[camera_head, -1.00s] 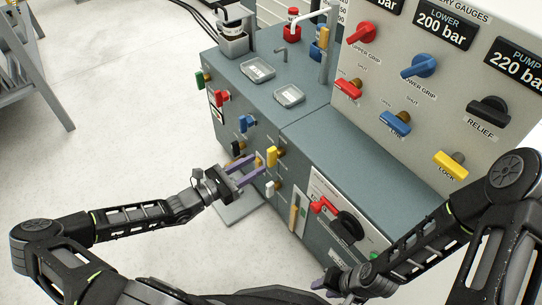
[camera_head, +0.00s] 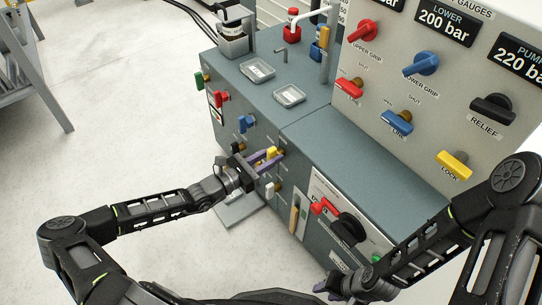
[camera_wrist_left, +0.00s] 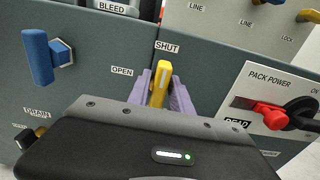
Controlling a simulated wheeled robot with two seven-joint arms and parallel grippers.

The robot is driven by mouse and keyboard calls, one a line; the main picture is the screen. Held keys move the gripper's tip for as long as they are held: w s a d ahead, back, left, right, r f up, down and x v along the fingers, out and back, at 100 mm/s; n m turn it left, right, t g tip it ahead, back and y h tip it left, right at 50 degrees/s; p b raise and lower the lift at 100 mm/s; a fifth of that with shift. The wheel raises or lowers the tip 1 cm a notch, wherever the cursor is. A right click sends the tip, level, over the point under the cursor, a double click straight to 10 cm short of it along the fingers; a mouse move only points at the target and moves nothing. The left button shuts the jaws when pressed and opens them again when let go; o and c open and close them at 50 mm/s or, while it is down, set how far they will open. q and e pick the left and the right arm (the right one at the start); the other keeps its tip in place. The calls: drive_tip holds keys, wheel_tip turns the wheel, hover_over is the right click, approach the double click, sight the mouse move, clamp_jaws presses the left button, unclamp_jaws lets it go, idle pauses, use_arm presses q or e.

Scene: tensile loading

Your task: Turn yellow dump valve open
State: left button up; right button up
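The yellow dump valve handle (camera_head: 272,152) is on the front of the grey-blue cabinet. In the left wrist view the handle (camera_wrist_left: 160,84) stands upright, its upper end toward the SHUT label; the OPEN label is to its left. My left gripper (camera_head: 266,158) has one purple finger on each side of the handle. In the wrist view the fingers (camera_wrist_left: 161,95) lie close along both sides, with no clear gap. I cannot tell whether they press on it. My right gripper (camera_head: 323,284) is low at the bottom, partly hidden by its arm, away from the valve.
A blue valve handle (camera_head: 246,124) is up and left of the yellow one, and a white handle (camera_head: 273,188) is below it. The red and black pack power switches (camera_head: 325,206) are to the right. The floor (camera_head: 110,130) on the left is open.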

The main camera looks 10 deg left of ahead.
use_arm(q)
clamp_jaws()
idle(0.4)
drive_tip(key=n+p, duration=0.3)
drive_tip(key=shift+r+p, duration=0.2)
drive_tip(key=shift+p, duration=0.1)
drive_tip(key=n+p, duration=0.2)
drive_tip(key=n, duration=0.1)
drive_tip(key=shift+w+a+f, duration=0.1)
drive_tip(key=shift+w+f, duration=0.05)
drive_tip(key=n+p, duration=0.1)
drive_tip(key=n, duration=0.2)
drive_tip(key=shift+a+f, duration=0.1)
drive_tip(key=n, duration=0.3)
drive_tip(key=shift+f, duration=0.15)
drive_tip(key=n, duration=0.6)
drive_tip(key=shift+w+a+f, duration=0.1)
drive_tip(key=shift+w+f, duration=0.05)
drive_tip(key=shift+f, duration=0.05)
